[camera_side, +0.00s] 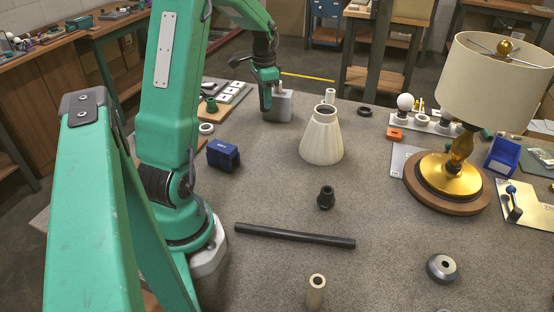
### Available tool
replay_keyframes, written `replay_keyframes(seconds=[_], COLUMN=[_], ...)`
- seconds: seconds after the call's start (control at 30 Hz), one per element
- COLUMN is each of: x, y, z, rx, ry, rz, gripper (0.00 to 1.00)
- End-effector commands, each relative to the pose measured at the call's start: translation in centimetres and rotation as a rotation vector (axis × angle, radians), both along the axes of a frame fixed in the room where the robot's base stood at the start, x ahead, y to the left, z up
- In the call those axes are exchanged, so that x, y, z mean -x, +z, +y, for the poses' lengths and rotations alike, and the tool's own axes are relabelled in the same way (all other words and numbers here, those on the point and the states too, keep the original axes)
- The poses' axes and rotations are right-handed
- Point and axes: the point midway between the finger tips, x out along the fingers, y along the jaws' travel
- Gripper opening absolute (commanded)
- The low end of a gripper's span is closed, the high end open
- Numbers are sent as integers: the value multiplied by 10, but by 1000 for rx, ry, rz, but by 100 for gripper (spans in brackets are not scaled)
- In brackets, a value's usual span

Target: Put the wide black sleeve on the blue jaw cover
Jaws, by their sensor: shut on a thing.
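The blue jaw cover (223,155) is a dark blue block lying on the grey mat beside my arm's base. A short black stepped sleeve (326,197) stands upright near the middle of the mat. A low black ring (365,111) lies farther back; I cannot tell for certain which of the two is the wide black sleeve. My gripper (272,96) points down at the back of the mat, behind the blue jaw cover and to its right. It is shut on what looks like a grey block (281,107); the fingers partly hide the grip.
A cream cone shade (321,139) stands mid-mat. A long black rod (295,236) lies in front of the stepped sleeve. A beige tube (316,291) and a grey round part (441,268) are at the front. A lamp with a gold base (434,182) stands right.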

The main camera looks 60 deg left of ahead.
Motion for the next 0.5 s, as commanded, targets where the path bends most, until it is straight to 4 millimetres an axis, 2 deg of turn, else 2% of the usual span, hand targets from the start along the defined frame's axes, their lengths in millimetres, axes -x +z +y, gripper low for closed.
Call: replay_keyframes(seconds=[0.27,0.5], x=[7,23], y=[13,34], z=[-17,-49], rx=[-2,-2], ry=[1,9], rz=[-2,-2], gripper=[7,7])
